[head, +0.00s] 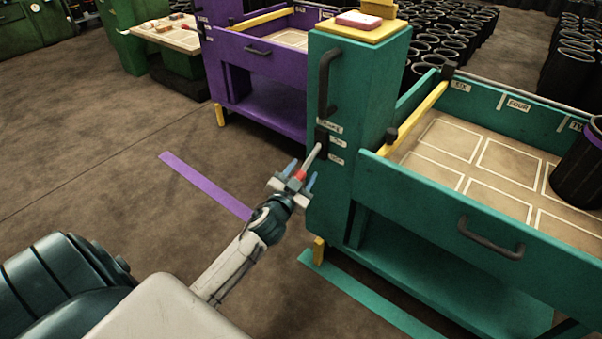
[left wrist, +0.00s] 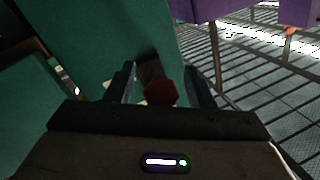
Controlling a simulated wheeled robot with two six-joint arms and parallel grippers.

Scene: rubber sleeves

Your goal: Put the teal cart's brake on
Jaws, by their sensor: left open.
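The teal cart (head: 420,215) stands at the right, with a tall post at its near-left end. A grey brake lever (head: 311,156) comes out of a black slot plate (head: 321,140) on the post, between small labels, and slants down to a red knob (head: 300,175). My left gripper (head: 301,174) is open, with its blue-grey fingers on either side of the knob. In the left wrist view the red knob (left wrist: 160,93) sits between the open fingers; I cannot tell whether they touch it. My right gripper is out of view.
A purple cart (head: 262,80) stands behind, and a green bench (head: 128,42) at the back left. A black sleeve (head: 578,175) stands in the teal cart's tray. Teal (head: 375,298) and purple (head: 205,187) strips mark the floor. The floor at left is clear.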

